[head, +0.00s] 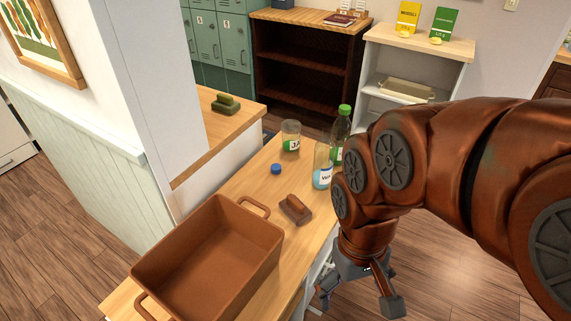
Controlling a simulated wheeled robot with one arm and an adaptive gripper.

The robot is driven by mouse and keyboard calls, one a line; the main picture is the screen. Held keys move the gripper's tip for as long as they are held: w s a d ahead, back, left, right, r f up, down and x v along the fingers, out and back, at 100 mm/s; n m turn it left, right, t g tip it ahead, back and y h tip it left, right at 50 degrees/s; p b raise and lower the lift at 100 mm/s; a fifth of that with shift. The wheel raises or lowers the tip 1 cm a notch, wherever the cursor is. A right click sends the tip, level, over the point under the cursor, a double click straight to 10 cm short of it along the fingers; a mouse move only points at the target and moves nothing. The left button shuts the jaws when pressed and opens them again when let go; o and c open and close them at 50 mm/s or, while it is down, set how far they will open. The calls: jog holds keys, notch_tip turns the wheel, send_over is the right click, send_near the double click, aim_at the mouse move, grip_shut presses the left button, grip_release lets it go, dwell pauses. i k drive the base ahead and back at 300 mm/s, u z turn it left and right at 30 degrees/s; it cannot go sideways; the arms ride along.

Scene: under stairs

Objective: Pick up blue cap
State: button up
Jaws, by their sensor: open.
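The blue cap (276,169) lies on the wooden counter (241,186), between the glass jar and the brown block. It is small and round. My gripper (358,304) is at the lower middle of the head view, off the right edge of the counter and over the floor side. Its two fingers are spread apart with nothing visible between them. The gripper is apart from the cap, to its right and nearer in the picture.
A brown block (295,209) and an empty brown baking dish (222,252) are nearer. A wall corner (152,90) rises left of the counter.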

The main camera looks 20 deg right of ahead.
aim_at(276, 169)
jog(key=u, duration=4.2)
jog(key=k, duration=2.55)
jog(key=z, duration=1.05)
jog(key=i, duration=0.55)
